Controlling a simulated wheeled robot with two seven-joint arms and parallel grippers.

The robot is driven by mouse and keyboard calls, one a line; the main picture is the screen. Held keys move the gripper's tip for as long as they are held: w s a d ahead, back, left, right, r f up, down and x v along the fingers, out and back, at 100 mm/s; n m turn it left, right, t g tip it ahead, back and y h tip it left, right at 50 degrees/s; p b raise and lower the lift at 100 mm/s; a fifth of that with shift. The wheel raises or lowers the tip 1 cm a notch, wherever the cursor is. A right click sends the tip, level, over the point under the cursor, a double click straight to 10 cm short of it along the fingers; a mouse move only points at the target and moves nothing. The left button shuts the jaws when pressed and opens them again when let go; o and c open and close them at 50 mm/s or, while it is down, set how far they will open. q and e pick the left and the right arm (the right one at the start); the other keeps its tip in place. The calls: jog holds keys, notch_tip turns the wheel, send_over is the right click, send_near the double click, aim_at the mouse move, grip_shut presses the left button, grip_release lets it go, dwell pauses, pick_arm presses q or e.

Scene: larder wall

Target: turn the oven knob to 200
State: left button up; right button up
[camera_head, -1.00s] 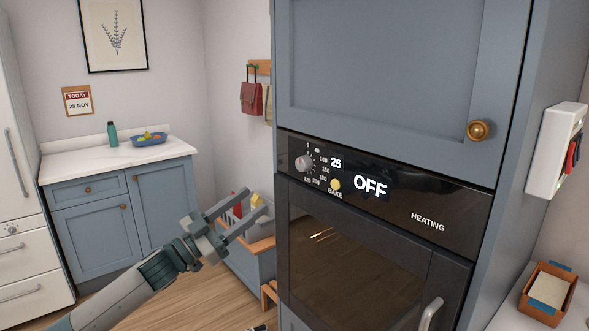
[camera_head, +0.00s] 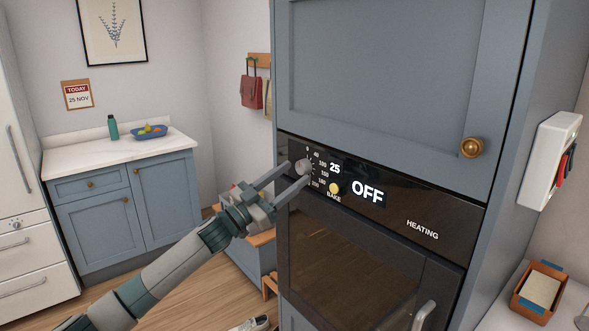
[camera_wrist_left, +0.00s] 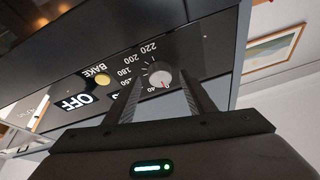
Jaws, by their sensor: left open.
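The oven knob (camera_head: 303,168) is a round grey dial at the left of the black oven panel (camera_head: 395,218), ringed by numbers from 0 up past 200. The display beside it reads 25 and OFF. My left gripper (camera_head: 298,172) is open, its two fingertips on either side of the knob. My right gripper is not in view.
A yellow BAKE button (camera_head: 334,188) is just right of the knob. The oven door (camera_head: 350,255) with its handle (camera_head: 424,315) is below, a blue cupboard (camera_head: 385,60) above. A wooden-topped bench (camera_head: 262,238) stands behind my left gripper.

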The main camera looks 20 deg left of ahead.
pick_arm(q)
jog(key=shift+x, duration=0.8)
jog(key=c, duration=1)
jog(key=shift+c, duration=0.2)
